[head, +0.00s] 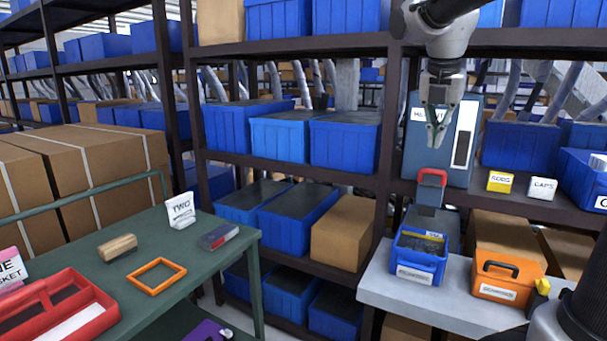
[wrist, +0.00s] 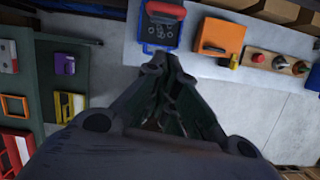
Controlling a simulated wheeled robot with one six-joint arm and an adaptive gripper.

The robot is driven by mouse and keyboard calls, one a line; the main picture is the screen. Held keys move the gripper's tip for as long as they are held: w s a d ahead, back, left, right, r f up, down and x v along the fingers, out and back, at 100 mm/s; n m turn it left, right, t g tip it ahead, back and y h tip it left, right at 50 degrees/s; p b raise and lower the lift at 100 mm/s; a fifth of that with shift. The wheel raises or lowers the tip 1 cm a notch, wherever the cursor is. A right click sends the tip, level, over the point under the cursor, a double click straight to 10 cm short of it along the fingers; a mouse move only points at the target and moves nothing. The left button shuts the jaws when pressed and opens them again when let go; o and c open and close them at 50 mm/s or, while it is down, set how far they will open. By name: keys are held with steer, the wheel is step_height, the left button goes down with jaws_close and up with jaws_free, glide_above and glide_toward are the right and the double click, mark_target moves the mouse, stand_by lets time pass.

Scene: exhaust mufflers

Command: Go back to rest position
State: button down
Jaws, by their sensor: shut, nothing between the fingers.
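My gripper (head: 436,132) hangs pointing down at the upper right in the head view, in front of the shelf. It is shut and empty. In the wrist view my gripper (wrist: 166,62) shows its fingertips together, over the grey floor and the edge of the pale bench. Below it in the head view stands a blue bin (head: 418,258) on the pale bench, with dark contents and a grey part with a red handle (head: 432,178) upright above it. The gripper is apart from that handle.
An orange case (head: 507,276) stands right of the blue bin on the pale bench (head: 440,313). A green table (head: 205,262) at left bears a red toolbox (head: 62,312), an orange frame (head: 156,276), a brush (head: 117,247) and a "TWO" sign (head: 180,211). Shelves with blue bins stand behind.

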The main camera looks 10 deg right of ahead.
steer(key=s+f+m+y, duration=0.1)
steer(key=s+f+m, duration=0.5)
steer(key=s+m, duration=0.4)
steer(key=s+f+m+t+y, duration=0.1)
steer(key=s+f+m, duration=0.5)
steer(key=s+m, duration=0.5)
steer(key=m, duration=0.6)
steer(key=shift+s+m+t, duration=0.3)
steer(key=shift+m, duration=0.1)
